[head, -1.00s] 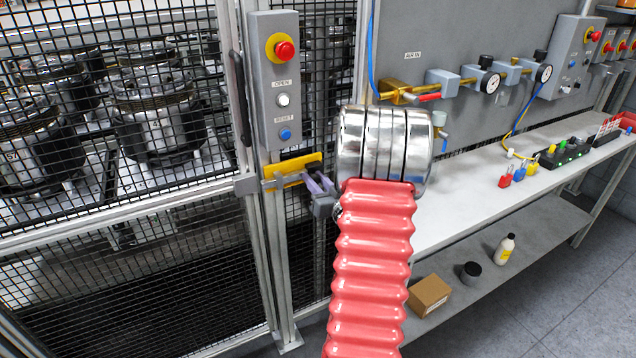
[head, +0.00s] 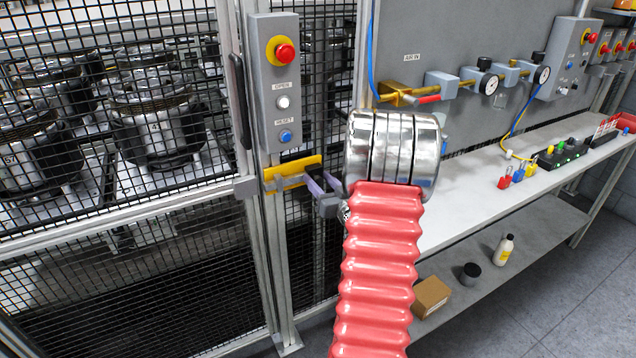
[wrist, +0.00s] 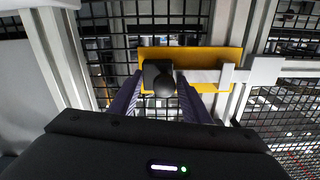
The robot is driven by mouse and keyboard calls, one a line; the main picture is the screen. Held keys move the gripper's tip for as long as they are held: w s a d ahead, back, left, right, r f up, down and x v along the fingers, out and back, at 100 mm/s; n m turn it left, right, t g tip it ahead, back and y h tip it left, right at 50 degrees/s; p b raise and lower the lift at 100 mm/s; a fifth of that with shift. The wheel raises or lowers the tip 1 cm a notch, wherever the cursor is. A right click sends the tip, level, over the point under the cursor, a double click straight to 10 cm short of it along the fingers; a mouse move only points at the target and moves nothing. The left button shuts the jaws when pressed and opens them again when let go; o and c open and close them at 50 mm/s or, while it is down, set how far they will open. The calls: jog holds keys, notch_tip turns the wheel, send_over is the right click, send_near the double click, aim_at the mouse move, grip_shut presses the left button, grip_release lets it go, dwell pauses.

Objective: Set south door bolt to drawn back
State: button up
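The south door bolt has a yellow plate (head: 283,175) on the gate post, which also shows in the wrist view (wrist: 205,53). In the wrist view a black knob (wrist: 165,84) stands at the plate's left end. A pale bar (wrist: 203,77) runs right from it to a pale upright strap (wrist: 228,77). My gripper (wrist: 160,80) has its purple fingers on either side of the knob. Thin gaps seem to show beside it, so the fingers look open around it. In the head view my gripper (head: 314,185) is at the plate's right end, and the knob is hard to make out.
A control box (head: 272,85) with a red stop button is above the bolt. Mesh fencing (head: 110,220) stands left and behind. A white bench (head: 500,185) with padlocks and valves is at the right. My red-sleeved arm hides part of the bench.

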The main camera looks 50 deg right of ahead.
jog(key=shift+a, duration=0.1)
jog(key=v, duration=1.3)
jog(key=shift+s, duration=0.4)
jog(key=shift+w, duration=0.1)
jog(key=w+a+r+n+g, duration=0.2)
jog(key=w+a+r+g, duration=0.15)
jog(key=w+a, duration=0.35)
jog(key=w+a+r+g+y, duration=0.1)
jog(key=w+a+r+g, duration=0.2)
jog(key=a, duration=0.8)
jog(key=s+a+n+g+y, duration=0.1)
jog(key=s+a+y, duration=0.1)
jog(key=s+a, duration=0.3)
jog(key=s+a+r+n+g+y, duration=0.1)
jog(key=s+a, duration=0.5)
jog(key=a, duration=0.6)
jog(key=s+a+n+g+y, duration=0.2)
jog(key=s+a, duration=0.3)
jog(key=a, duration=0.4)
jog(key=shift+s+r+y, duration=0.2)
jog(key=shift+r+y, duration=0.15)
jog(key=shift+y, duration=0.05)
